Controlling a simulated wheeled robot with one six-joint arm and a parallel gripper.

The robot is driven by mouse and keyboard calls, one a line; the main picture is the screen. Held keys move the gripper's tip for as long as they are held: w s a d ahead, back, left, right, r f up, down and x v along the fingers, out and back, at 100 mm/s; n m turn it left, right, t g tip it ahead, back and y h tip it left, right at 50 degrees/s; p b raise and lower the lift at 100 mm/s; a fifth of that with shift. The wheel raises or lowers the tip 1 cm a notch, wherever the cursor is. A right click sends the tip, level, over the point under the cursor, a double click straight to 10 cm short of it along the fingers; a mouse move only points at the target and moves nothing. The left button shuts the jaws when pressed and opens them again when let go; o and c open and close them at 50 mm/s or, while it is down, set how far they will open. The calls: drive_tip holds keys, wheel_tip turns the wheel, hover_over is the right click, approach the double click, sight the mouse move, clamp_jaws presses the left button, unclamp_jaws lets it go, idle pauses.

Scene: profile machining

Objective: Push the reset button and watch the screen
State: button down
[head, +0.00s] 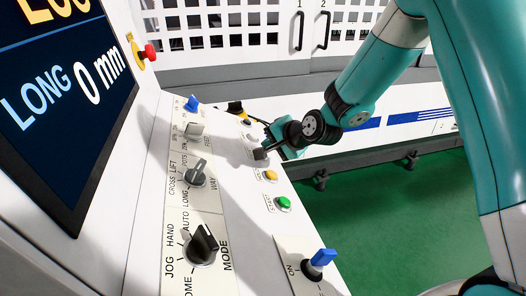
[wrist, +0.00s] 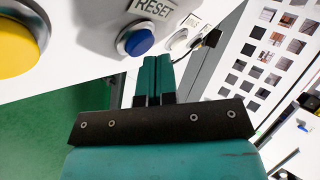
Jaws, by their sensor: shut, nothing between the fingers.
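The blue reset button (wrist: 137,42) sits in a pale ring under a RESET label in the wrist view. My gripper (wrist: 157,62) is shut and empty, its teal fingertips just below the button and slightly right of its middle. I cannot tell whether they touch it. In the head view my gripper (head: 262,153) is low over the sloping panel, and the reset button is not visible, apparently hidden by it. The screen (head: 60,100) at the left is partly cut off and reads "LONG 0 mm", with yellow text above.
The panel holds a yellow button (head: 270,175), a green button (head: 283,203), black MODE knob (head: 203,245) and blue-handled switch (head: 322,258). A red emergency stop (head: 150,52) is beside the screen. A white machine wall (head: 240,75) stands behind. Green floor (head: 400,210) is open at right.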

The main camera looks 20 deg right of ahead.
drive_tip(key=shift+a+f, duration=0.15)
drive_tip(key=shift+f, duration=0.15)
drive_tip(key=shift+r, duration=0.1)
idle(0.3)
drive_tip(key=shift+d+r, duration=0.4)
drive_tip(key=shift+r, duration=0.25)
drive_tip(key=shift+r+p, duration=0.1)
drive_tip(key=shift+p, duration=0.25)
drive_tip(key=d+r+p, duration=0.2)
drive_tip(key=r, duration=0.1)
drive_tip(key=r+p, duration=0.1)
drive_tip(key=r, duration=0.1)
drive_tip(key=shift+d, duration=0.4)
